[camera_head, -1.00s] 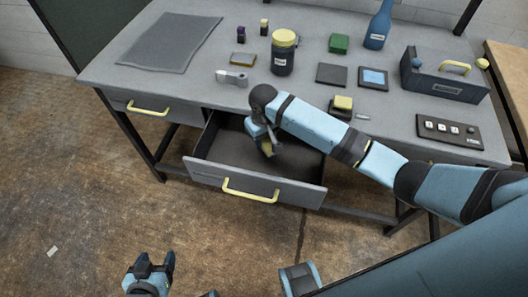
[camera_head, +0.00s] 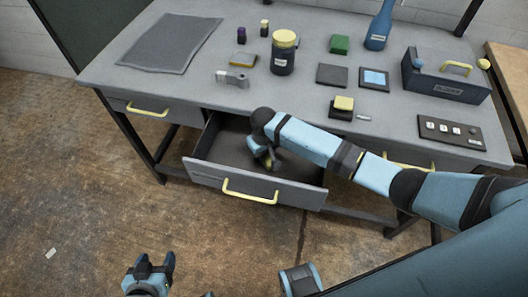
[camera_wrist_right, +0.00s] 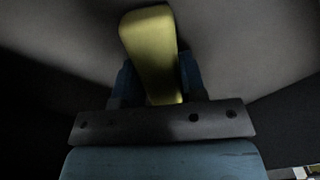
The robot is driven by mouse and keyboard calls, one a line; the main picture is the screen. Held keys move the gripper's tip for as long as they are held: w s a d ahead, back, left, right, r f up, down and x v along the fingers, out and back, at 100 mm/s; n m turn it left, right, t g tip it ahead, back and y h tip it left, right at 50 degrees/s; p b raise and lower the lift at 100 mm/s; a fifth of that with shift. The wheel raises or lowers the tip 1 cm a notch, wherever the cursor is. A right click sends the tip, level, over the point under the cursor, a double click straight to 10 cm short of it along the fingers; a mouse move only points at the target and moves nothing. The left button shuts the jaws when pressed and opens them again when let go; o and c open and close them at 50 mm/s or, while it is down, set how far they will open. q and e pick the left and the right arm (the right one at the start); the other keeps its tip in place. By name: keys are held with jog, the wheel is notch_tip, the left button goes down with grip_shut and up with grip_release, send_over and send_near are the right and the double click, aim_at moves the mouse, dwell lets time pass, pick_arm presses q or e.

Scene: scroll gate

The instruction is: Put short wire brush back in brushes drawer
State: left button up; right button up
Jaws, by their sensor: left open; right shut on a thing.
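The open drawer (camera_head: 218,160) hangs out of the workbench, with a yellow handle (camera_head: 250,196) on its front. My right gripper (camera_head: 270,163) is down inside the drawer, shut on a yellow piece, seemingly the short wire brush (camera_head: 266,158). In the right wrist view the yellow handle of the brush (camera_wrist_right: 150,50) stands tilted between the blue fingers of the gripper (camera_wrist_right: 157,82), above a grey surface. Its bristles do not show. My left gripper (camera_head: 151,262) is open and empty, low in the picture over the floor, away from the bench.
The bench top (camera_head: 190,90) holds a yellow-lidded jar (camera_head: 284,55), a blue bottle (camera_head: 379,27), a grey toolbox (camera_head: 445,75), a switch panel (camera_head: 450,131) and several small items. A closed drawer (camera_head: 150,106) is at the left. The open drawer's left part looks clear.

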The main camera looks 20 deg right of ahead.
jog(key=o, duration=0.9)
notch_tip(320, 180, up, 12)
jog(key=shift+r+p, duration=0.2)
jog(key=shift+p, duration=0.4)
